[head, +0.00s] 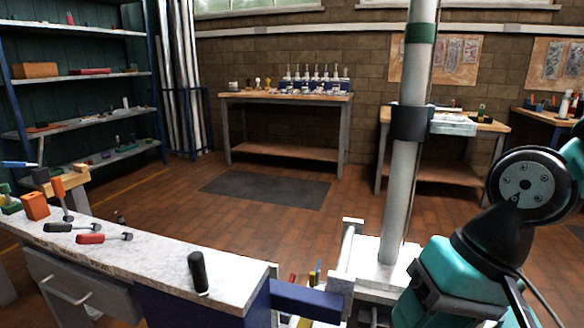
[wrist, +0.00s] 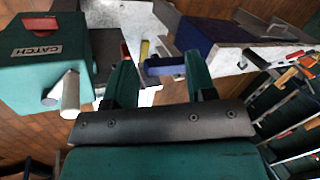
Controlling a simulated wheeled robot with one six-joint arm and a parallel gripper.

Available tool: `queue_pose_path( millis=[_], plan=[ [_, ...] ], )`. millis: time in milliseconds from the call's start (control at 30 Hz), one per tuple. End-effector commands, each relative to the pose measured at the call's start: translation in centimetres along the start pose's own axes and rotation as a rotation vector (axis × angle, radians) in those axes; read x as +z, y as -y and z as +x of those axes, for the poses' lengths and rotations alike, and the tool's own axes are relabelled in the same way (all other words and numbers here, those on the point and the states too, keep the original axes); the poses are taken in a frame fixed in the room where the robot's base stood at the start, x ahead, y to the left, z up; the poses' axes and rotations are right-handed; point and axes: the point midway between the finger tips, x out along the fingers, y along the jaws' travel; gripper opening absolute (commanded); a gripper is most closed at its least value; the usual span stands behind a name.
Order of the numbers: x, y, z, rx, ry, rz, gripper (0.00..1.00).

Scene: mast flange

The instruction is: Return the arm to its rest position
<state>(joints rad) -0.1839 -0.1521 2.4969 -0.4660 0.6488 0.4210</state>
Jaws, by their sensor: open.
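My gripper (wrist: 159,65) shows in the wrist view with its two green fingers spread apart. No object is held between them. The head view shows part of my teal and black arm at the right, bent, with a round joint near the right edge. My gripper is out of sight there. The grey mast (head: 402,185) stands upright to the left of the arm, with a dark collar (head: 411,123) and a green band higher up. In the wrist view a teal box marked CATCH (wrist: 45,60) lies left of the fingers.
Coloured handles (head: 305,277) show between bench and mast. Shelves (head: 80,75) stand left, and tables (head: 285,97) stand behind.

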Motion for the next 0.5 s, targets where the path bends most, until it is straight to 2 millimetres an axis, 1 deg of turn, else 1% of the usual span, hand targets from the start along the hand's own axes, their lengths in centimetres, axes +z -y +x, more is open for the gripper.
queue_pose_path(
  millis=[33,200,233,300,467,500],
  plan=[
    [1.2,0.6,-0.5,0.001,0.001,-0.127,0.51],
    [4.8,1.6,-1.5,0.005,0.019,-0.533,0.51],
    [5.0,2.0,-2.4,0.005,0.023,-0.563,0.51],
    [4.6,2.8,-4.6,0.005,0.025,-0.546,0.51],
    [4.4,4.2,-8.3,0.005,0.024,-0.542,0.51],
    [4.3,4.7,-9.5,0.005,0.024,-0.542,0.51]
  ],
)
